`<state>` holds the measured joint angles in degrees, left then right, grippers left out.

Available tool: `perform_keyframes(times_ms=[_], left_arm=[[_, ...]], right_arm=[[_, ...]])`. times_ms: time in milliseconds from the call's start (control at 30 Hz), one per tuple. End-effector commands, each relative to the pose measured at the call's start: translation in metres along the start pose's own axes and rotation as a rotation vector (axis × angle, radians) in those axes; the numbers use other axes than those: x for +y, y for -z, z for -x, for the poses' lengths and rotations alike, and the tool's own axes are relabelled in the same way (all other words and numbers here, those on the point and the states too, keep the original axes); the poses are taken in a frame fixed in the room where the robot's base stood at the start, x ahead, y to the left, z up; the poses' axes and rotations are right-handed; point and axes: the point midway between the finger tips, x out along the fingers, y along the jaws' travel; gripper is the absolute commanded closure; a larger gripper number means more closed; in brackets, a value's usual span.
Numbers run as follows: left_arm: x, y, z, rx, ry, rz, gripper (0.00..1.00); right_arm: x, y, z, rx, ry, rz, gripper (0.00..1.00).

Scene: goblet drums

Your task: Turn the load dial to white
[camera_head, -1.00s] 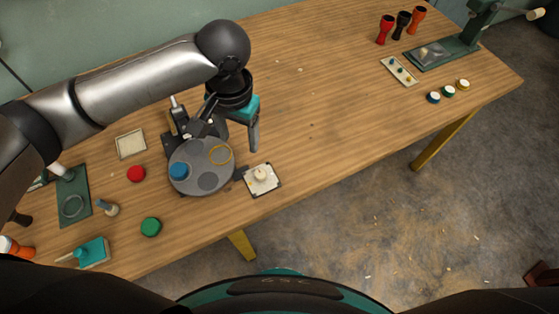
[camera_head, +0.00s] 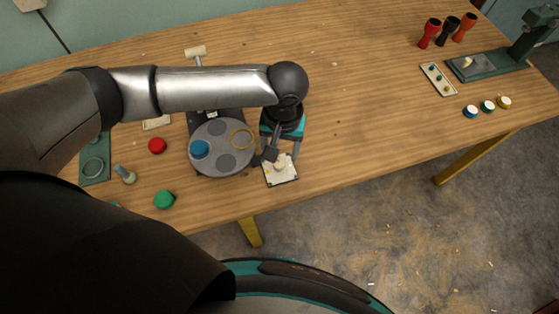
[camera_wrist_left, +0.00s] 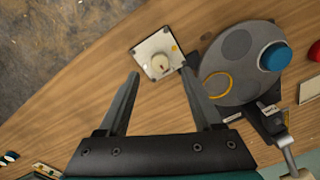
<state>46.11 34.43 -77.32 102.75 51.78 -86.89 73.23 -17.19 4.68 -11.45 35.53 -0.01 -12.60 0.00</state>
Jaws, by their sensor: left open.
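The load dial is a small white square plate (camera_head: 289,179) with a cream round knob (camera_head: 280,164), lying near the table's front edge. In the left wrist view the plate (camera_wrist_left: 149,44) shows a yellow mark at one side, and the knob (camera_wrist_left: 160,63) has a small dark reddish mark. Which mark the knob points to is too small to tell. My left gripper (camera_head: 281,154) is open, its fingers pointing down over the dial. In the left wrist view the gripper's fingertips (camera_wrist_left: 160,73) lie either side of the knob's line, apparently not touching it. My right gripper is out of view.
A grey round turntable (camera_head: 222,160) with a blue cap (camera_head: 199,149) and a yellow ring stands just left of the dial. Red (camera_head: 157,146) and green (camera_head: 163,200) pieces lie further left. Goblet drums (camera_head: 430,32) and a green press (camera_head: 488,66) are at the far right. The middle table is clear.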

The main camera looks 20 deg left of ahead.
Motion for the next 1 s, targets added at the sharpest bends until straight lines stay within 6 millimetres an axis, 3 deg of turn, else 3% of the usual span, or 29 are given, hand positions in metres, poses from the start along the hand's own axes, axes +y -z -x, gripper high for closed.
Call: perform_keyframes(times_ms=[100, 300, 700, 1000], left_arm=[[0.0, 0.0, -0.025, -0.001, 0.001, 0.0, 0.33], [0.0, 0.0, -0.048, 0.001, 0.001, 0.0, 0.33], [0.0, 0.0, -0.053, 0.001, -0.001, -0.001, 0.34], [0.0, 0.0, -0.053, 0.001, -0.001, -0.001, 0.68]], right_arm=[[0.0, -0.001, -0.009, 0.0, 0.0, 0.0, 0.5], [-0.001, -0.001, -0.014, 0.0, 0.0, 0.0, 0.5], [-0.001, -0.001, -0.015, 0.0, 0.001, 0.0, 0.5], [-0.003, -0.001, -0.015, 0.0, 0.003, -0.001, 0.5]])
